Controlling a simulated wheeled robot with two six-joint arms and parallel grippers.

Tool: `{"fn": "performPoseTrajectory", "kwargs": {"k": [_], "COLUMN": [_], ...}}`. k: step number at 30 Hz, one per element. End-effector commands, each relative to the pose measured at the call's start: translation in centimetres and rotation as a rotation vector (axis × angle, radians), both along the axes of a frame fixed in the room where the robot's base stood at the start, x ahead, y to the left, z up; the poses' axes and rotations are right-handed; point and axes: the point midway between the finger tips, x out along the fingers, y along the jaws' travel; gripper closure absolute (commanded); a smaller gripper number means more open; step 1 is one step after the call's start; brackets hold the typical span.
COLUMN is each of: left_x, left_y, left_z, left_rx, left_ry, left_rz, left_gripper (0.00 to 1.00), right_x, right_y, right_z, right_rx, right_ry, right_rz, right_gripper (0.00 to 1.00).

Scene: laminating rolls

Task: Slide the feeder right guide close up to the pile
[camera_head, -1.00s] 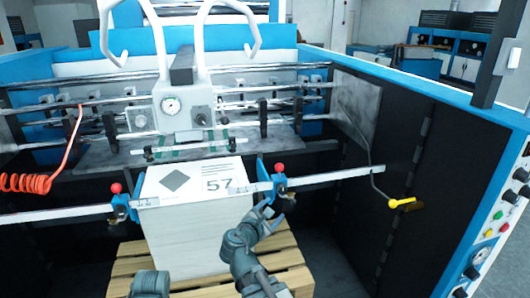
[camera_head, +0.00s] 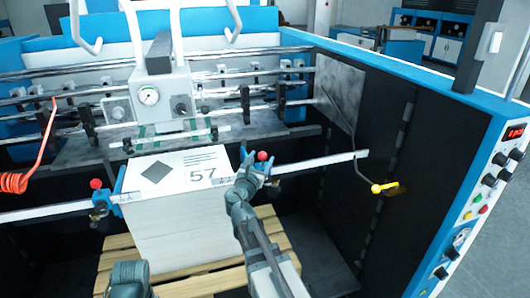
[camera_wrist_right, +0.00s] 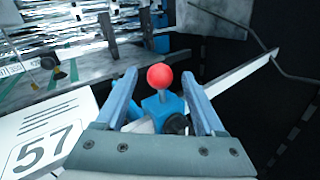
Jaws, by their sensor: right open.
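The feeder right guide (camera_wrist_right: 160,106) is a blue block with a red ball knob (camera_wrist_right: 160,76) on a pale rail. In the head view the red knob (camera_head: 262,156) shows just right of the pile (camera_head: 180,225), a white stack marked 57. My right gripper (camera_head: 250,165) is open at the guide and partly hides it. In the right wrist view the gripper's two fingers (camera_wrist_right: 158,90) stand on either side of the guide and knob. Whether they touch it I cannot tell. My left arm shows only at the bottom edge; its gripper is not clearly seen.
The left guide (camera_head: 103,200) with its red knob sits at the pile's left side. The pile stands on a wooden pallet (camera_head: 275,240). The rail (camera_head: 325,160) runs clear to the right, near a yellow-handled lever (camera_head: 385,187) by the dark side wall.

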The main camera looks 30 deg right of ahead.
Motion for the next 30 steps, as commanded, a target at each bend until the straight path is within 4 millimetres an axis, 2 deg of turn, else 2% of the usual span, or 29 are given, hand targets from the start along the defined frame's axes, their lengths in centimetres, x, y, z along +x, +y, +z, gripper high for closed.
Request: {"fn": "performPoseTrajectory", "kwargs": {"k": [1,3,9,23,30], "left_x": [0.0,0.0,0.0,0.0,0.0], "left_y": [0.0,0.0,0.0,0.0,0.0], "left_z": [0.0,0.0,0.0,0.0,0.0], "left_rx": [0.0,0.0,0.0,0.0,0.0], "left_ry": [0.0,0.0,0.0,0.0,0.0], "left_rz": [0.0,0.0,0.0,0.0,0.0], "left_gripper": [0.31,0.31,0.31,0.31,0.31], "right_x": [1.0,1.7,3.2,3.6,3.6], "right_y": [-0.8,-1.7,-3.3,-3.9,-3.9], "right_z": [0.0,0.0,0.0,0.0,0.0], "right_rx": [0.0,0.001,0.001,0.001,0.001], "right_ry": [0.0,0.0,-0.001,-0.001,-0.001], "right_rz": [-0.001,-0.002,-0.001,0.001,0.001], "right_gripper": [0.29,0.29,0.29,0.29,0.72]}}
